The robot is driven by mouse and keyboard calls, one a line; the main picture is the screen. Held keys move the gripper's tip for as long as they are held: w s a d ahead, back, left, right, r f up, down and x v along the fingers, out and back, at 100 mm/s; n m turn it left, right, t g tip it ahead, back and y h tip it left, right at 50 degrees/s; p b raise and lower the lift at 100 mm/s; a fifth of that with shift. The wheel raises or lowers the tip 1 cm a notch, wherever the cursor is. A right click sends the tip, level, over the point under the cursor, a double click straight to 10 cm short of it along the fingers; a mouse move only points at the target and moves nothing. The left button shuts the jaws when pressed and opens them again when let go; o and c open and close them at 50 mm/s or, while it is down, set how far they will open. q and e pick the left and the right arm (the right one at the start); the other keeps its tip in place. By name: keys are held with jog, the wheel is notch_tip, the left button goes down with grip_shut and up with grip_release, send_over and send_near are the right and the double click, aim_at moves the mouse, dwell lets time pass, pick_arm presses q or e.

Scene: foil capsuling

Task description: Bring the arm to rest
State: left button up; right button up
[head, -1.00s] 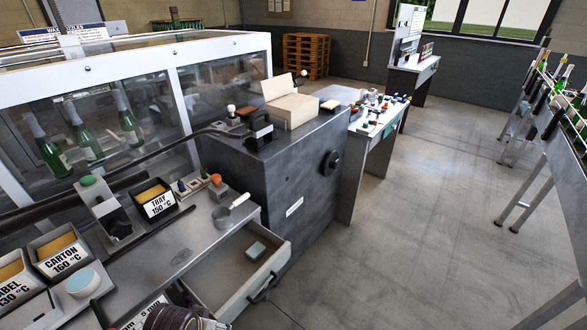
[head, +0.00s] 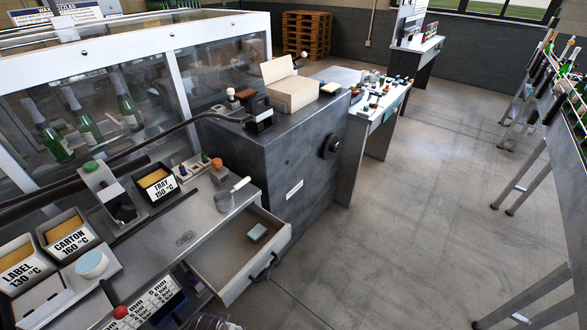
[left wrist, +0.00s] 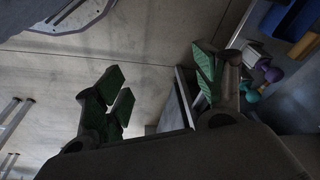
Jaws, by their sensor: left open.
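My left gripper (left wrist: 160,82) shows in the left wrist view. Its green-padded fingers are spread wide apart, with nothing between them. Behind the fingers are the floor and a dark, pale-edged box shape (left wrist: 177,103), which may be the open drawer. In the head view, a dark rounded part at the bottom edge is mostly cut off, and I cannot tell what it is. My right gripper is in neither view.
A dark cabinet (head: 290,160) stands beyond.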

pick_arm(q)
jog(key=s+a+f+p, duration=0.1)
jog(key=s+f, duration=0.3)
jog(key=f, duration=0.3)
jog(key=s+f+p, duration=0.1)
jog(key=s+f, duration=0.4)
jog(key=f, duration=0.3)
jog(key=s+a+f, duration=0.1)
jog(key=s+f, duration=0.3)
jog(key=s, duration=0.4)
jog(key=s+a+f+g+p, duration=0.1)
jog(key=s+f, duration=0.3)
jog(key=s, duration=0.4)
jog(key=shift+a+f+g+p, duration=0.3)
jog(key=shift+a+f, duration=0.05)
jog(key=shift+a, duration=0.35)
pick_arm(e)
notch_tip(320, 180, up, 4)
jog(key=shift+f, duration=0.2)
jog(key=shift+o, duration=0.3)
